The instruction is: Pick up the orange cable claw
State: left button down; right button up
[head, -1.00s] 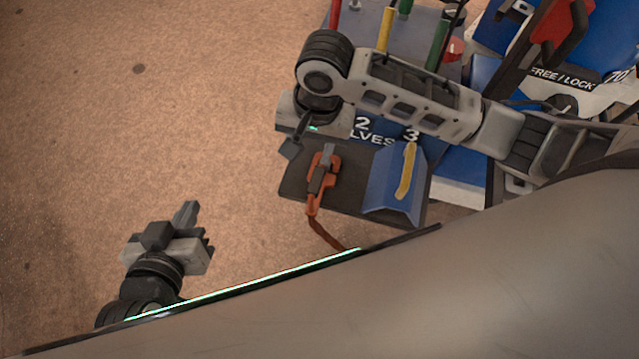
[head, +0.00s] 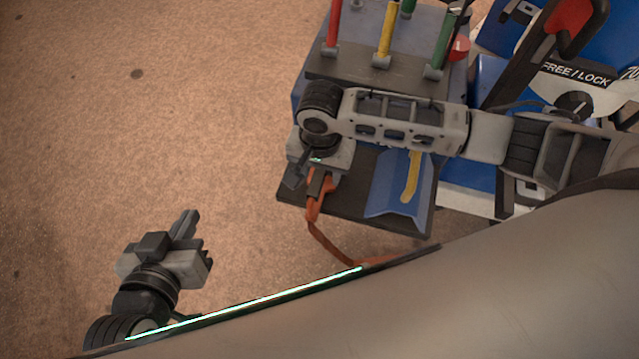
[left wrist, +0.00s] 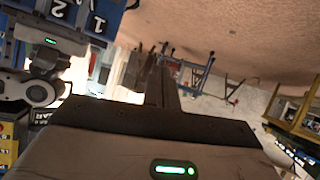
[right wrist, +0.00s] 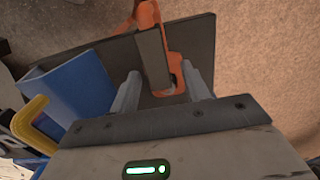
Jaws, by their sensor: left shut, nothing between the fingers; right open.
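The orange cable claw (head: 312,208) lies on a dark shelf (head: 352,203), its upper part hidden under my right gripper in the head view. In the right wrist view the orange claw (right wrist: 175,62), with a grey bar along it, shows between and beyond the fingertips. My right gripper (right wrist: 160,90) is open and empty, one finger to each side of the claw's near end. I cannot tell whether they touch. In the head view my right gripper (head: 308,180) is over the shelf. My left gripper (head: 187,224) is shut and empty over the floor; its fingers show in the left wrist view (left wrist: 162,85).
A blue angled holder with a yellow handle (head: 411,178) stands right beside the claw. Red, yellow and green levers (head: 386,35) rise behind my right arm. An orange cable (head: 330,247) runs from the claw towards my body. The floor at left is clear.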

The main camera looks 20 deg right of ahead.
notch_tip(320, 180, down, 4)
jog(key=shift+a+r+b, duration=0.1)
jog(key=shift+b, duration=0.4)
pick_arm(q)
jog(key=f, duration=0.3)
jog(key=shift+w+d+f+g, duration=0.1)
jog(key=shift+w+d+g, duration=0.2)
jog(key=shift+w+d, duration=0.1)
pick_arm(e)
grip_shut()
pick_arm(q)
jog(key=shift+r, duration=0.2)
pick_arm(e)
jog(key=shift+r, duration=0.1)
